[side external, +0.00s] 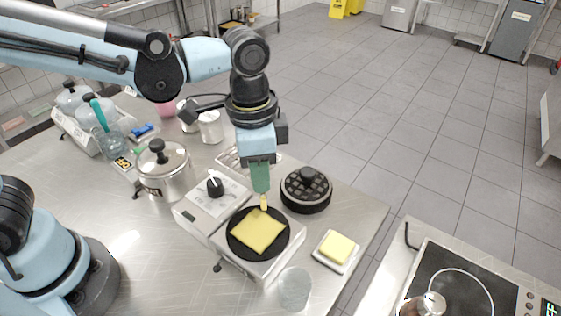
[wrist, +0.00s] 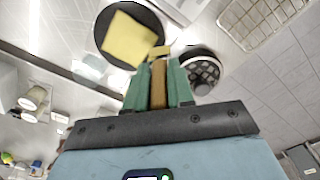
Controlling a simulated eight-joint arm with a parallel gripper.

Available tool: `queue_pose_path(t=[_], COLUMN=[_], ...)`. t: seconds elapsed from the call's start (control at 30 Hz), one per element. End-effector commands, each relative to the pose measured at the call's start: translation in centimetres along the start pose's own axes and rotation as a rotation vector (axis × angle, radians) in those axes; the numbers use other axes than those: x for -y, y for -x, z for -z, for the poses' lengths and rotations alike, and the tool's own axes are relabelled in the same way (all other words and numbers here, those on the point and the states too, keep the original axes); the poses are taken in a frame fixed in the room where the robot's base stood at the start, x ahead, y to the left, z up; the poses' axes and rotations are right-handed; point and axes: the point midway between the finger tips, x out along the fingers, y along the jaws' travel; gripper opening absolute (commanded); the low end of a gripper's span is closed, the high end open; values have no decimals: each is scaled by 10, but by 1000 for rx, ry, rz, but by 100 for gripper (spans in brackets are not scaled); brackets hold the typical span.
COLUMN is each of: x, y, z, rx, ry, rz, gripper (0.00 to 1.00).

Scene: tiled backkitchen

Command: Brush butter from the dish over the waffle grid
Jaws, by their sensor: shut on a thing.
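My gripper (side external: 261,190) points down with its green fingers shut on a brush. The brush's wooden handle (wrist: 158,85) shows between the fingers in the wrist view, and its yellowish tip (side external: 264,203) is at the far edge of a black round plate (side external: 236,247). I cannot tell whether the tip touches anything. A flat yellow square (side external: 257,231) lies on that plate; it also shows in the wrist view (wrist: 128,40). The butter dish (side external: 321,256) holds a yellow butter block (side external: 337,247).
A grey appliance with a black knob (side external: 214,187) stands left of the plate. A lidded steel pot (side external: 164,172) is further left. A clear glass (side external: 294,289) stands at the front. A hob (side external: 465,285) is on the right counter. The front left worktop is bare.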

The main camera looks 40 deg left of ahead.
Motion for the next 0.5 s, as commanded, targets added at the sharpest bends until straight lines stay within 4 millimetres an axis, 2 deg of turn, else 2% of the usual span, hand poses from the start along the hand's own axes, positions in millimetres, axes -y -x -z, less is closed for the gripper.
queue_pose_path(t=[0.5], x=[0], y=[-10], z=[0], rx=[0], ry=[0], rz=[0], gripper=[0])
